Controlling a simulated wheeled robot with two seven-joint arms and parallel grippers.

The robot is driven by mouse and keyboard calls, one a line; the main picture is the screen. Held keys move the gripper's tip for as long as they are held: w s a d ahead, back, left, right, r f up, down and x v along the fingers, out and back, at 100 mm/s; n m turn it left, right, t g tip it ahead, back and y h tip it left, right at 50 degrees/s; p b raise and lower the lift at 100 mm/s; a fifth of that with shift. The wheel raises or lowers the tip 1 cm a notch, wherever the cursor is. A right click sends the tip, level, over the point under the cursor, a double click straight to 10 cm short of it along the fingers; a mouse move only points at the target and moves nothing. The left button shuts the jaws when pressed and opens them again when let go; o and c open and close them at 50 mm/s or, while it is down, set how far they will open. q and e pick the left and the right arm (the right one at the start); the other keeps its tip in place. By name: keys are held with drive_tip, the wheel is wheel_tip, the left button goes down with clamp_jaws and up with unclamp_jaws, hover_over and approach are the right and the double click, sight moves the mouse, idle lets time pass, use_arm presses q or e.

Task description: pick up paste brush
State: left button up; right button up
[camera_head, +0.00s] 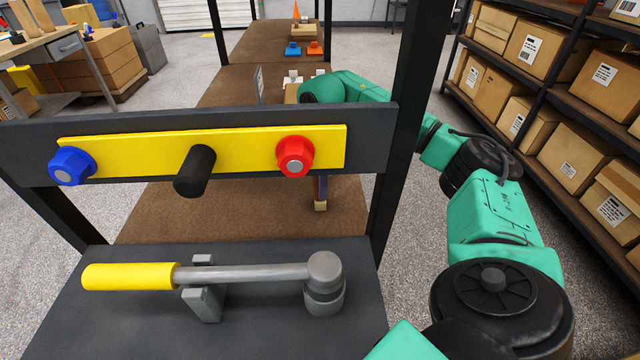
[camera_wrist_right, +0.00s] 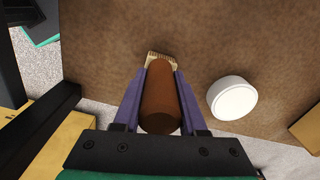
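The paste brush shows in the right wrist view, with a brown rounded handle (camera_wrist_right: 160,105) and pale bristles (camera_wrist_right: 163,56) at its far end. My right gripper's purple fingers (camera_wrist_right: 163,78) lie along both sides of the handle and appear closed on it. In the head view, a purple finger of my right gripper (camera_head: 321,188) shows below the dark crossbar, with the pale bristle tip (camera_head: 320,206) under it. The crossbar hides the rest of the gripper. I cannot tell whether the bristles touch the brown surface. My left gripper is not in view.
A white round object (camera_wrist_right: 232,97) is right of the brush. The dark crossbar carries a yellow plate (camera_head: 240,146) with blue and red knobs and a black peg. A yellow-handled tool (camera_head: 130,276) lies in front. Shelves of boxes (camera_head: 575,158) stand right. The brown surface (camera_head: 240,215) has free room.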

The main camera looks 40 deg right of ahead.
clamp_jaws()
wheel_tip(320, 180, up, 9)
drive_tip(key=shift+w+r+p, duration=0.1)
drive_tip(key=shift+r+p, duration=0.1)
drive_tip(key=shift+p, duration=0.75)
use_arm(q)
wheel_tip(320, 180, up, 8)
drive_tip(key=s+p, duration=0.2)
drive_tip(key=p, duration=0.5)
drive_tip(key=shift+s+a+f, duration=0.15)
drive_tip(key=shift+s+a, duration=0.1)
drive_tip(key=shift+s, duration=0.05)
use_arm(e)
wheel_tip(320, 180, up, 11)
drive_tip(key=shift+f, duration=0.15)
